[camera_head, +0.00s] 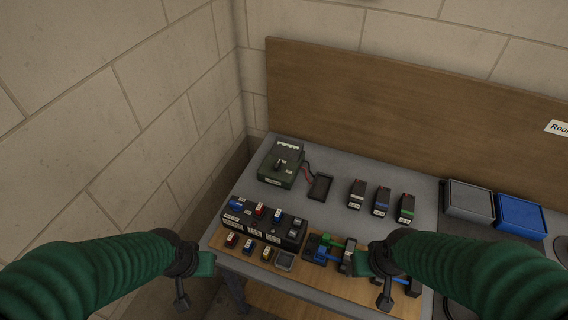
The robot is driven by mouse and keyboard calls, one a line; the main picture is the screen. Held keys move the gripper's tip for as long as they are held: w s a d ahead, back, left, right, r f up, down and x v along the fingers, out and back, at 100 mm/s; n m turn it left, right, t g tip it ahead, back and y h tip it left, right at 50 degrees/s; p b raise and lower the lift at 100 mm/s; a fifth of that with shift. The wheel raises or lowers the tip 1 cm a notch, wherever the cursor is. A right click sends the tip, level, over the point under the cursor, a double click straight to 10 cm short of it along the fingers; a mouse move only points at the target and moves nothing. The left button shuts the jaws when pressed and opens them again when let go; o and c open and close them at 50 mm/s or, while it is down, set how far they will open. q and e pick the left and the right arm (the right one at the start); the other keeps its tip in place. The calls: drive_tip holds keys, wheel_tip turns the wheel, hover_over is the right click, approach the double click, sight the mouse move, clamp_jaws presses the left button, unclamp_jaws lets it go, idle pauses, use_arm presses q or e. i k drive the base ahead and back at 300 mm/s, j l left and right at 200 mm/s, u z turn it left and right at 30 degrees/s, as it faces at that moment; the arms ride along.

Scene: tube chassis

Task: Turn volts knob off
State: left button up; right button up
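A dark green box (281,165) with a black knob (281,164) on its sloped top sits at the back left of the grey table. It has a white label on its front and a pale display strip along its back. The label text and the knob's setting are too small to read. My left gripper (186,284) hangs at the lower left, short of the table's left edge and apart from the box. My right gripper (382,288) is over the table's front, beside blue and green parts. Neither shows clearly whether its fingers are open or shut.
A black module rack (264,225) with several coloured pieces lies at the table's front left. Three small black blocks (381,201) stand mid-table. A grey tray (470,200) and a blue tray (520,212) are at right. A wooden panel (400,95) and block walls close off the back and left.

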sight(277, 167)
drive_tip(key=i+j+u, duration=0.15)
drive_tip(key=u, duration=0.3)
drive_tip(key=i+j+u, duration=0.1)
drive_tip(key=u, duration=0.4)
